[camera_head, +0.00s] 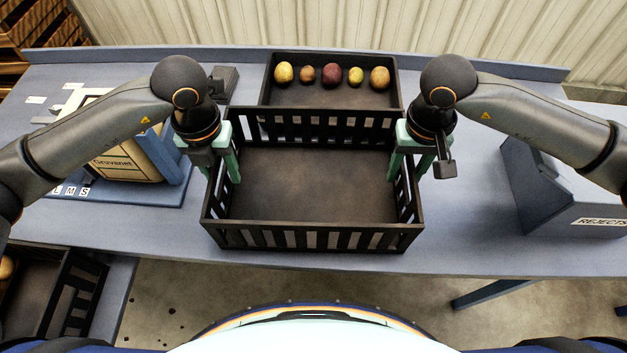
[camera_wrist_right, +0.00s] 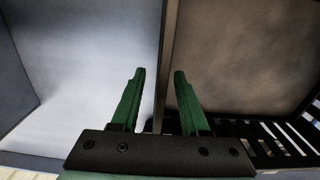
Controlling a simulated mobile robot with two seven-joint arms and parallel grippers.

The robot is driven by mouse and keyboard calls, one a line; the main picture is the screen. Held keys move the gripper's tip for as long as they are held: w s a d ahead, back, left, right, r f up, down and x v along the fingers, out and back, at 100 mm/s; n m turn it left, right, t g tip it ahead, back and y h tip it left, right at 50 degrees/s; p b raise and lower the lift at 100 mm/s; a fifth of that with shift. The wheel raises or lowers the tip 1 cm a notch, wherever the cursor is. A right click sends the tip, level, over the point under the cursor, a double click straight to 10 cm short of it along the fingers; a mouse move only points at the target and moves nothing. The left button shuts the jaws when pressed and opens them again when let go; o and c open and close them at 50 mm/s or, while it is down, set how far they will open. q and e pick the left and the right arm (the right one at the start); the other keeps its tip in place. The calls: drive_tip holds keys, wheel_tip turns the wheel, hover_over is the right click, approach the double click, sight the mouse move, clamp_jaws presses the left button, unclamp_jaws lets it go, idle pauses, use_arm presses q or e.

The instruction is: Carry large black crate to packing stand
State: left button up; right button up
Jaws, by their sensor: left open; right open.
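The large black crate (camera_head: 312,236) stands empty on the blue-grey table, near its front edge, with slatted walls and a dark flat floor. My left gripper (camera_head: 222,172) is open at the crate's left wall, its green fingers on either side of the rim. My right gripper (camera_head: 417,170) is open at the crate's right wall. In the right wrist view the crate's wall (camera_wrist_right: 168,60) runs between the two green fingers (camera_wrist_right: 157,75), which stand apart from it. The packing stand cannot be made out for certain.
Behind the crate a shallow black tray (camera_head: 330,97) holds several potatoes. A blue-grey REJECTS chute (camera_head: 570,195) stands at right. Another black crate (camera_head: 75,295) sits lower at the left front. Bare table lies right of the crate.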

use_arm(q)
drive_tip(key=shift+f, duration=0.25)
use_arm(e)
drive_tip(key=shift+f, duration=0.25)
use_arm(q)
drive_tip(key=shift+c, duration=0.2)
use_arm(e)
drive_tip(key=shift+c, duration=0.2)
use_arm(q)
clamp_jaws()
use_arm(e)
clamp_jaws()
idle(0.5)
